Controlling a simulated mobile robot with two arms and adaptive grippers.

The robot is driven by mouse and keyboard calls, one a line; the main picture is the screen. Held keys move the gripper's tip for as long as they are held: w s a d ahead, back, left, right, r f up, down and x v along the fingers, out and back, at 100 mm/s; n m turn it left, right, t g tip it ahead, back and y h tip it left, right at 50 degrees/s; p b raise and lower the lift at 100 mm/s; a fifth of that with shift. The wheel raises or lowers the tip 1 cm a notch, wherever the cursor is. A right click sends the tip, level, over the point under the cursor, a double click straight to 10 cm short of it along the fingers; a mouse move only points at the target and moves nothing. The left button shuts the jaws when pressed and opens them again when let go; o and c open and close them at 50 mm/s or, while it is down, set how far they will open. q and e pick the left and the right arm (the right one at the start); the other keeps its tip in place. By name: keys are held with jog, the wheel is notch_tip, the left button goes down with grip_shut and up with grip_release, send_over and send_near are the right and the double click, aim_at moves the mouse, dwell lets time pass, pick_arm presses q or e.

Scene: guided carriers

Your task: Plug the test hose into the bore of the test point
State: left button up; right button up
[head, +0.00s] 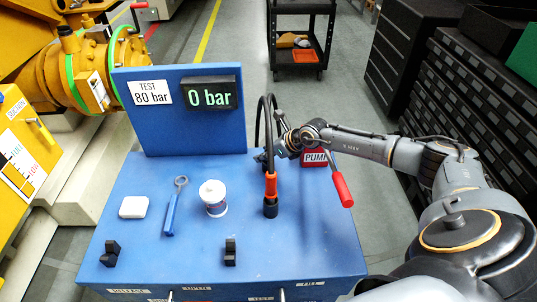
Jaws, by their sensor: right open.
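The test hose (264,115) is a dark hose that loops up at the back right of the blue bench. Its orange-red end piece (271,185) points down and stands upright in or on a small black socket (270,208). I cannot tell how deep it sits. My right gripper (264,157) is open beside the hose, just above the orange end piece. Its fingers are small and partly lost against the dark hose. I cannot clearly make out the bore of the test point. My left gripper is not in view.
The blue bench (190,260) carries a white block (134,207), a blue spanner (175,206), a white tub (214,197) and black brackets. A panel display (210,94) reads 0 bar. A red-handled pump lever (342,188) stands right. Yellow machinery (50,80) is left.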

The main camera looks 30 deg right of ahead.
jog(key=shift+x, duration=1.25)
grip_shut()
jog(key=shift+r, duration=0.1)
